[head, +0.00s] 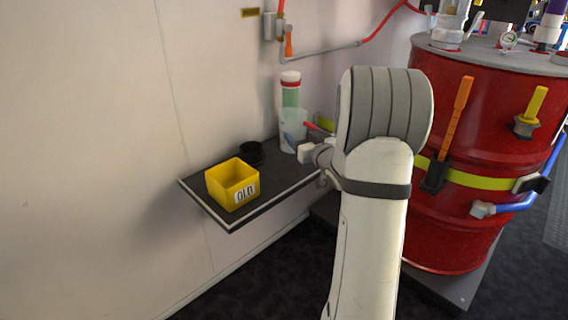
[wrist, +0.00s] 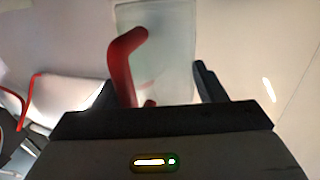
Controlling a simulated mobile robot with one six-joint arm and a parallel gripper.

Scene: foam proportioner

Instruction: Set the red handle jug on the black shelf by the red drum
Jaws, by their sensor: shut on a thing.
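The red handle jug has a translucent pale body (wrist: 165,50) and a red handle (wrist: 128,60), which fill the space between my fingers in the wrist view. My gripper (wrist: 152,80) is shut on the jug. In the head view the jug (head: 296,128) is at the far end of the black shelf (head: 276,187), close to the wall. My arm hides much of my gripper there. I cannot tell whether the jug's base touches the shelf. The red drum (head: 455,225) stands right of the shelf, behind my arm.
A yellow bin (head: 222,184) marked OLD sits on the shelf's near left part, with a small black cup (head: 250,152) behind it. A bottle with a red-and-white cap (head: 290,79) stands behind the jug. Bare shelf shows right of the bin. A pipe (head: 325,55) runs along the wall.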

